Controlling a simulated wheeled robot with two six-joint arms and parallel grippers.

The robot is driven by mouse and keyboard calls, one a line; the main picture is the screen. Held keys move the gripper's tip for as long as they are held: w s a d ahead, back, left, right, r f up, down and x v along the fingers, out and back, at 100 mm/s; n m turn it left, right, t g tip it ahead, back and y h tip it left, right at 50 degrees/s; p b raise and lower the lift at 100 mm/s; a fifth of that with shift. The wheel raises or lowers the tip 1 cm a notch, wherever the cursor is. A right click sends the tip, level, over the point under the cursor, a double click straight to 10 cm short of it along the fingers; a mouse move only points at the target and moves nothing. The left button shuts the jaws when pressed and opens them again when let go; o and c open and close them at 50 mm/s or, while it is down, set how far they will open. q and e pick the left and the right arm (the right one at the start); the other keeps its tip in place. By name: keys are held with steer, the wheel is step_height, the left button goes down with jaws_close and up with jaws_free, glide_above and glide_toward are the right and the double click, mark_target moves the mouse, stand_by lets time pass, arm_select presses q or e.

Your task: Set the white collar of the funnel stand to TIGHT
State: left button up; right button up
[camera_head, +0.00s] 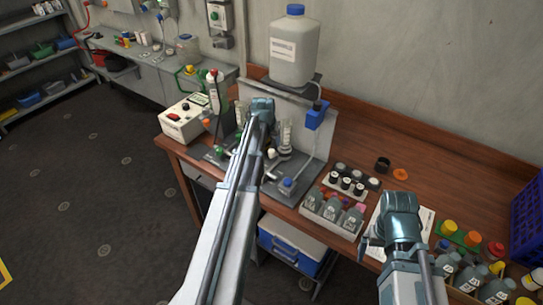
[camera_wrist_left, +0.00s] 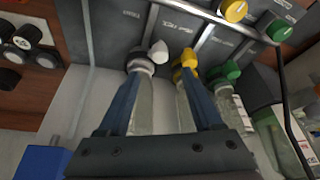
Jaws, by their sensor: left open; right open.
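The funnel stand's grey panel (camera_head: 318,133) stands on the wooden bench. In the left wrist view, a white collar with a white lever (camera_wrist_left: 158,51) sits at the neck of a clear tube (camera_wrist_left: 144,105). A yellow collar (camera_wrist_left: 186,62) is just right of it and a green collar (camera_wrist_left: 224,73) further right. My left gripper (camera_wrist_left: 162,76) is open, its left finger overlapping the white collar and its right finger at the yellow collar; contact cannot be told. In the head view my left gripper (camera_head: 262,106) partly hides the stand's tubes. My right gripper (camera_head: 402,215) is over the bench's right part.
A large white jug (camera_head: 295,52) stands above the stand. A white box with a red switch (camera_head: 184,123) is to its left. A bottle rack (camera_head: 333,222) and a sheet of paper (camera_head: 425,222) lie near the right arm. A metal rod (camera_wrist_left: 228,20) crosses close by in the wrist view.

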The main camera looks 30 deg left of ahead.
mark_target(272, 151)
arm_select(q)
steer(key=b+x, duration=0.7)
steer(key=x, duration=0.2)
steer(key=shift+r, duration=0.1)
jaws_close()
stand_by(1.2)
